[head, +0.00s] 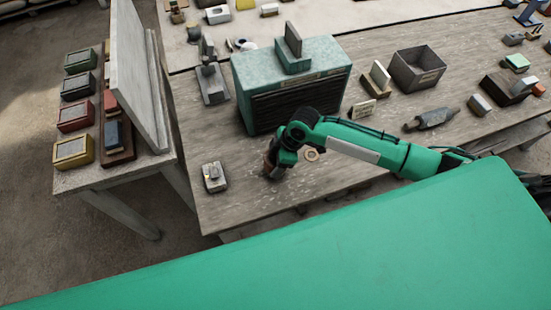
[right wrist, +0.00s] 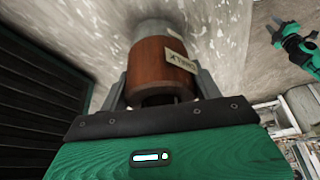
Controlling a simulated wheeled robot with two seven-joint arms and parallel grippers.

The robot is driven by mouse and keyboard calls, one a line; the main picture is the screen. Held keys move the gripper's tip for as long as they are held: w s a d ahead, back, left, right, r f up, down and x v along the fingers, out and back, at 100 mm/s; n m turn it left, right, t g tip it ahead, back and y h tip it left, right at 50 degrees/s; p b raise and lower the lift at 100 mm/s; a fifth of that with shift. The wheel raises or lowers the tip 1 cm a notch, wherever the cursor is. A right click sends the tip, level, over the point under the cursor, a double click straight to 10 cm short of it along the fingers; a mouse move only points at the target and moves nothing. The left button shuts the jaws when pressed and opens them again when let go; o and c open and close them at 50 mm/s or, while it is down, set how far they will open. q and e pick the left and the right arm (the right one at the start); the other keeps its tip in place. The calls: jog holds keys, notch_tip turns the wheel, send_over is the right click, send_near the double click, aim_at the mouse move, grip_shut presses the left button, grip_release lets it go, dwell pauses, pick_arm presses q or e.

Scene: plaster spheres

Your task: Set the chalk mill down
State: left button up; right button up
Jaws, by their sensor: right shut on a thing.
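The chalk mill (right wrist: 160,68) is a brown wooden cylinder with grey ends and a pale label, seen in the right wrist view. My right gripper (right wrist: 163,88) is shut on it, one finger on each side. In the head view the right gripper (head: 272,170) points down over the front of the wooden table (head: 235,203), below the teal cabinet. The mill (head: 270,164) is small and mostly hidden there. I cannot tell whether its base touches the table.
The teal cabinet (head: 245,95) stands close behind the right gripper. A small ring (head: 312,155) lies to its right, and a small grey block (head: 214,177) to its left. A grey bin (head: 416,72) and a roller (head: 432,119) are farther right. Bare table lies around the gripper.

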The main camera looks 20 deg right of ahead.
jog(key=shift+f, duration=0.6)
jog(key=o, duration=1.2)
jog(key=shift+o, duration=0.2)
jog(key=shift+r+p, duration=1.7)
jog(key=shift+r, duration=0.35)
jog(key=shift+f, duration=0.1)
